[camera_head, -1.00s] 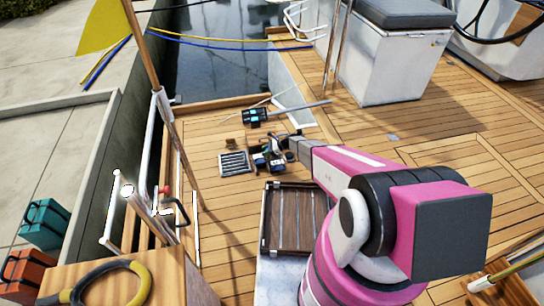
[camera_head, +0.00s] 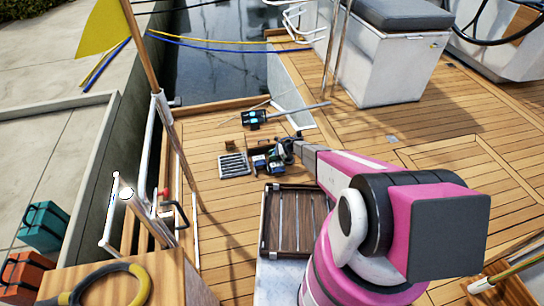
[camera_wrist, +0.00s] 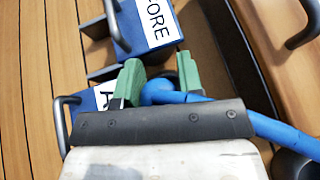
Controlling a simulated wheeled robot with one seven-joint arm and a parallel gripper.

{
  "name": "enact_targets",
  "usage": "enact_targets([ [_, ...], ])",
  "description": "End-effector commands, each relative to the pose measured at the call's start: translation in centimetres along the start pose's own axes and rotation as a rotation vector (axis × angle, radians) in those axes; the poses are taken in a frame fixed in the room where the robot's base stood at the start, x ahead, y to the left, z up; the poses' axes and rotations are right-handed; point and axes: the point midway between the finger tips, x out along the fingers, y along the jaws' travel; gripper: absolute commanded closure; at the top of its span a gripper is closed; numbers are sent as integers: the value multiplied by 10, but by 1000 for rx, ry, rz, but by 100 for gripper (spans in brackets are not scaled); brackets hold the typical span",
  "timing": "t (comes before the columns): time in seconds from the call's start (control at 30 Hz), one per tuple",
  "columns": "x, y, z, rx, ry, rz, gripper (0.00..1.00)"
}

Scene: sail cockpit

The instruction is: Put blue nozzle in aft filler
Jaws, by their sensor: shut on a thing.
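My gripper (camera_wrist: 160,76) has green fingertips and is shut on the blue nozzle (camera_wrist: 157,92). Its rounded blue end shows between the fingers, and a blue tube (camera_wrist: 275,131) runs off to the right behind the dark wrist plate. The nozzle's tip and any filler opening are hidden. In the head view, my gripper (camera_head: 290,150) is just right of the small blue boxes (camera_head: 260,163).
A grey grating (camera_head: 234,165) lies left of the boxes, and a black-and-blue item (camera_head: 254,118) lies behind them. A slatted wooden panel (camera_head: 290,222) is in front. Brown coaming and a metal handle are close at the wrist view's right.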

Motion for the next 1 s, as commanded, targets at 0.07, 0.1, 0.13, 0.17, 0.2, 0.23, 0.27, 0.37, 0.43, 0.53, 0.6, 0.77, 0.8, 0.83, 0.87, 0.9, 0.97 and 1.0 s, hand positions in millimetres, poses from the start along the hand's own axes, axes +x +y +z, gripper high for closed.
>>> enact_targets([
  [0.07, 0, 0, 0, 0, 0, 0, 92],
  [0.1, 0, 0, 0, 0, 0, 0, 92],
  [0.13, 1, 0, -1, 0, 0, 0, 92],
  [0.17, 1, 0, -2, 0, 0, 0, 92],
  [0.2, 1, 0, -2, 0, 0, 0, 62],
  [0.23, 1, 0, -2, 0, 0, 0, 52],
  [0.27, 1, 0, -2, 0, 0, 0, 42],
  [0.37, 1, 0, -2, 0, 0, 0, 39],
  [0.43, 1, 0, -2, 0, 0, 0, 39],
  [0.53, 1, 0, -2, 0, 0, 0, 39],
  [0.6, 0, 0, 0, 0, 0, 0, 39],
  [0.77, -16, 0, 1, 1, 0, -3, 39],
  [0.8, -23, 0, 1, 1, -1, -3, 39],
  [0.83, -28, 1, 1, 1, -1, -2, 39],
  [0.87, -34, 1, 1, 1, 0, -2, 39],
  [0.9, -43, 0, 1, 0, 0, -2, 39],
  [0.97, -56, 0, 1, 1, 0, -3, 39],
  [1.0, -63, 0, 2, 0, 0, -3, 39],
])
